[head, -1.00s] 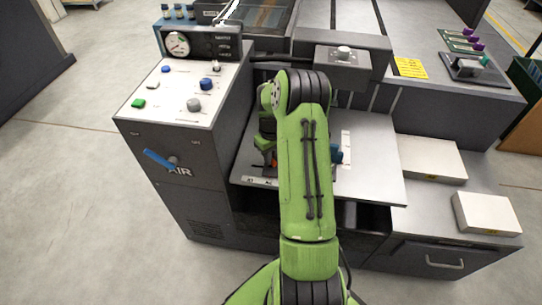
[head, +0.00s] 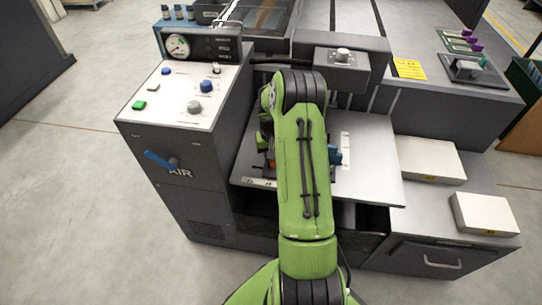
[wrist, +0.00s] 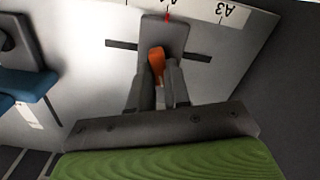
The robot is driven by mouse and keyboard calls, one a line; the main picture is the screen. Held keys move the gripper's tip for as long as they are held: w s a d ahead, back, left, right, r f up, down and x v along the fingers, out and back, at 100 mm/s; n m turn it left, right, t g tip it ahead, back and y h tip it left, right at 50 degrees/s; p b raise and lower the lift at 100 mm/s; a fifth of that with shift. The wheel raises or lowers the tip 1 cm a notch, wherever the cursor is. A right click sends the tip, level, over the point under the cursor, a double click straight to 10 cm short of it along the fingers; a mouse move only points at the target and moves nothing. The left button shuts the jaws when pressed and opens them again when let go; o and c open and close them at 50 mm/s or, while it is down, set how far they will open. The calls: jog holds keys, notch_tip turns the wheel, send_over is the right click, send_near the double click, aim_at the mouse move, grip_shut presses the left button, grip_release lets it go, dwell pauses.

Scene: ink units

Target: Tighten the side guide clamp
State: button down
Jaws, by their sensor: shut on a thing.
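The side guide clamp shows in the wrist view as an orange lever (wrist: 156,60) on a grey guide block (wrist: 166,32). The block sits across a dark slot in the pale feed plate (wrist: 95,75), beside a paper-size scale (wrist: 225,12) with a red mark. My gripper (wrist: 160,85) is shut on the orange lever, with one finger on each side of it. In the head view my green arm covers most of the guide. A blue part (head: 335,155) shows to the right of my arm, and a blue part (wrist: 30,85) shows at the left of the wrist view.
A control panel (head: 185,95) with knobs and a gauge (head: 177,45) stands left of the plate, with a blue air lever (head: 160,158) on its front. Two pale boxes (head: 430,158) (head: 485,213) lie on the right. The plate's right part (head: 375,165) is bare.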

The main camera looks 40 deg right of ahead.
jog(key=m, duration=0.6)
jog(key=shift+s+d+p, duration=0.1)
jog(key=shift+p, duration=0.3)
jog(key=m, duration=0.6)
jog(key=shift+s+m, duration=0.1)
jog(key=shift+m, duration=0.3)
jog(key=c, duration=1.1)
grip_release()
notch_tip(320, 180, up, 16)
jog(key=p, duration=0.5)
jog(key=shift+f, duration=0.1)
